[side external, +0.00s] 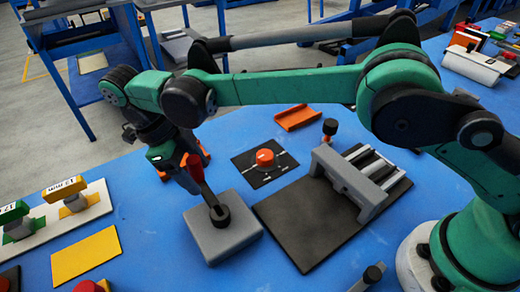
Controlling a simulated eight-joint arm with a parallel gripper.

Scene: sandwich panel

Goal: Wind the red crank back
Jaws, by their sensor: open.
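The crank stands on a grey block (236,238) in front of my arm. It has a black hub (220,216), a dark lever (208,194) leaning up and to the left, and a red grip (194,166) at the lever's end. My gripper (187,178) points down right at the red grip, its jaws open.
A black plate with an orange-red dial (265,157) lies right of the crank. Beyond are an orange channel (297,117) and a black-topped knob (330,127). A grey roller frame (345,180) stands on a dark mat (297,232). A yellow plate (86,256) lies left, with blue table between.

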